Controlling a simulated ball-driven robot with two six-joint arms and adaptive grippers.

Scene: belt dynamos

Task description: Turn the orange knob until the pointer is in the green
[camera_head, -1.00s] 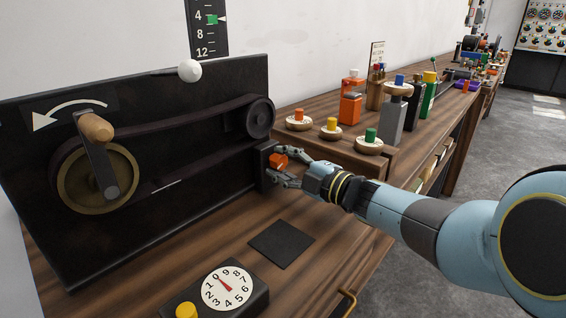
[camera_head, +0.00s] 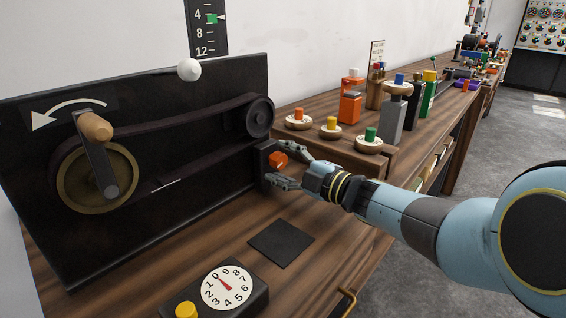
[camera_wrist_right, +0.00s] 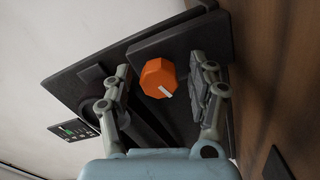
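The orange knob (camera_head: 278,160) sits on a small dark box (camera_head: 263,163) at the right end of the black board; it also shows in the right wrist view (camera_wrist_right: 158,78) with a white mark on its face. My right gripper (camera_head: 286,170) is open at the knob; in the right wrist view its fingers (camera_wrist_right: 160,70) stand on either side with gaps to it. My left gripper is not in view.
The black board (camera_head: 200,190) carries a belt, a crank wheel (camera_head: 70,190) and a white ball (camera_head: 189,69). A dial box with a yellow button (camera_head: 186,311) and a dark pad (camera_head: 281,243) lie in front. Several coloured pieces stand on the shelf behind my right gripper.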

